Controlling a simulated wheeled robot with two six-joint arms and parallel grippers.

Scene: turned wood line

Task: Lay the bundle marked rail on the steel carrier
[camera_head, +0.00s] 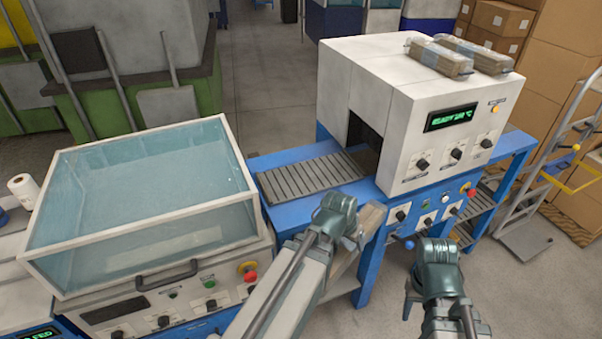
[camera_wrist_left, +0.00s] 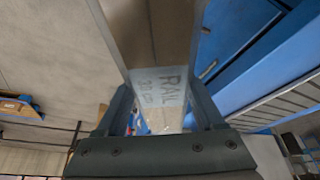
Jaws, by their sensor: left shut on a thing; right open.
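My left gripper (camera_head: 352,232) is shut on a pale wood bundle (camera_head: 371,220). In the left wrist view the bundle's wrapped end, lettered "RAIL" with a size line (camera_wrist_left: 160,87), lies between the fingers of my left gripper (camera_wrist_left: 165,118). The bundle is in the air, in front of the blue frame. The steel carrier, a slatted grey bed (camera_head: 308,178), lies beyond and left of it, leading into the tunnel opening. Slats also show at the right of the left wrist view (camera_wrist_left: 275,108). My right gripper (camera_head: 410,300) is open and empty, low at the right; its fingers are partly hidden.
A white tunnel machine (camera_head: 365,75) with a green display stands behind the carrier, with wrapped bundles (camera_head: 440,57) on top. A clear-lidded machine (camera_head: 145,195) stands left of the carrier. A hand truck (camera_head: 540,190) and cartons (camera_head: 565,75) are at right.

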